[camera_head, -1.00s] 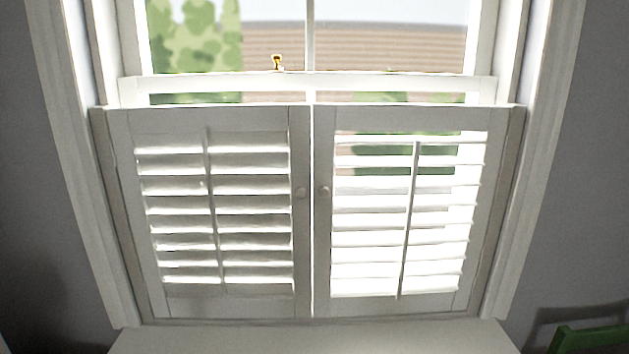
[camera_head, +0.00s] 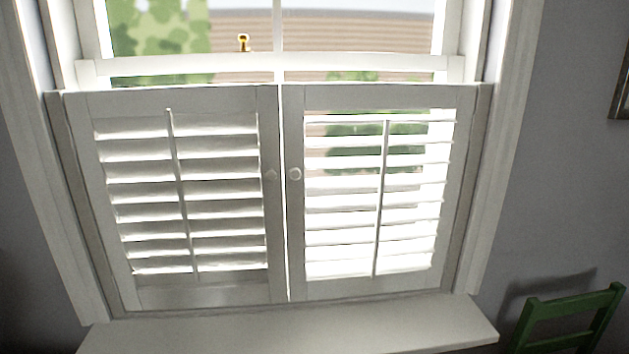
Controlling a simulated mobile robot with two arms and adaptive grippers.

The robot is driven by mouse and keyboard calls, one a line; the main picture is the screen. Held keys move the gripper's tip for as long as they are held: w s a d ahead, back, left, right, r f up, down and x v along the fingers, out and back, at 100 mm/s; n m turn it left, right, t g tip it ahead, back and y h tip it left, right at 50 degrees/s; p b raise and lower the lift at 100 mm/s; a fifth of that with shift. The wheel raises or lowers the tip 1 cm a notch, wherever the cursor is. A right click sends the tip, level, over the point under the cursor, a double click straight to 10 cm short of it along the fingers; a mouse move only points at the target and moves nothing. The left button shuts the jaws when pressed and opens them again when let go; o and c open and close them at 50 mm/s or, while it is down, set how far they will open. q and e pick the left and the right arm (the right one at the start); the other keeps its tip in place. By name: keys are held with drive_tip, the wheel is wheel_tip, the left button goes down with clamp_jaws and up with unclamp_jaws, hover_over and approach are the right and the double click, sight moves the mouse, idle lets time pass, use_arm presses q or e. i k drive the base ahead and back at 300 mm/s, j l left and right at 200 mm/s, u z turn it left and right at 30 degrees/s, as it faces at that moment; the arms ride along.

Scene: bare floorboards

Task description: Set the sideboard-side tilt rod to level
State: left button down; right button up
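Two white louvred shutter panels stand closed side by side across the lower window. The left panel's tilt rod (camera_head: 181,195) runs down the middle of its slats (camera_head: 225,187), which are tilted and mostly block the view. The right panel's tilt rod (camera_head: 382,200) runs down its slats (camera_head: 340,201), which are more open, with bright light and greenery between them. No sideboard is recognisable, so I cannot tell which rod is on its side. Neither of my grippers is in view.
A white sill (camera_head: 290,328) projects below the shutters. A green chair (camera_head: 568,312) stands at the lower right. A dark frame (camera_head: 621,90) is cut off at the right edge.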

sight(168, 119)
drive_tip(key=i+l+z, duration=0.2)
drive_tip(key=i+z, duration=0.25)
drive_tip(key=i, duration=0.2)
drive_tip(key=i+u, duration=0.2)
drive_tip(key=u, duration=1.35)
